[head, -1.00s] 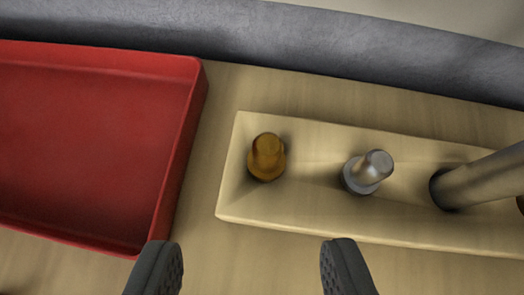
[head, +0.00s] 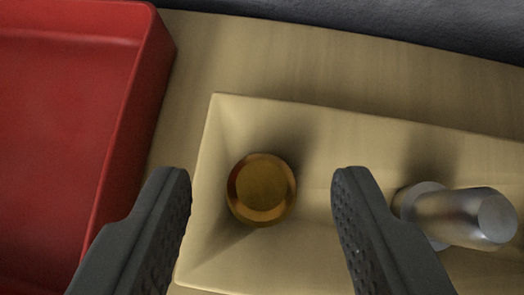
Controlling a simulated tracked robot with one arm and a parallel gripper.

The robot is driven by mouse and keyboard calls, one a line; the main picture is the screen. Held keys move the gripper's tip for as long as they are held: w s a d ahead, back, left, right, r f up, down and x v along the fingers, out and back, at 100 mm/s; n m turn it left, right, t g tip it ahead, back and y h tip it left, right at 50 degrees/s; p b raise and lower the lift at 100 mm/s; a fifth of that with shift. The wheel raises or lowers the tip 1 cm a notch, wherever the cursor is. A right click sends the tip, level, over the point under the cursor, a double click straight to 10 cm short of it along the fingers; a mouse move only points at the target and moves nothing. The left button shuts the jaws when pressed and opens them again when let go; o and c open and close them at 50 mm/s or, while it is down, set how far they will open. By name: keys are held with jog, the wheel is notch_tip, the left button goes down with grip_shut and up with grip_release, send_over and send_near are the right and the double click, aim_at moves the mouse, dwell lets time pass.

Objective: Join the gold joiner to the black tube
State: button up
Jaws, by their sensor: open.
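The gold joiner (head: 262,190) stands in the left end of a shallow tan tray, seen almost straight from above. My gripper (head: 262,185) is open, with one dark finger on each side of the joiner in the picture and a gap to it on both sides. The fingers do not appear to touch it; its exact height below them is hard to tell. The black tube is not in view.
A red tray (head: 125,130) lies at the left, close to my left finger. The table (head: 270,50) is clear behind the tan tray.

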aim_at(261, 219)
jog(key=x, duration=0.3)
jog(key=shift+f, duration=0.2)
grip_shut()
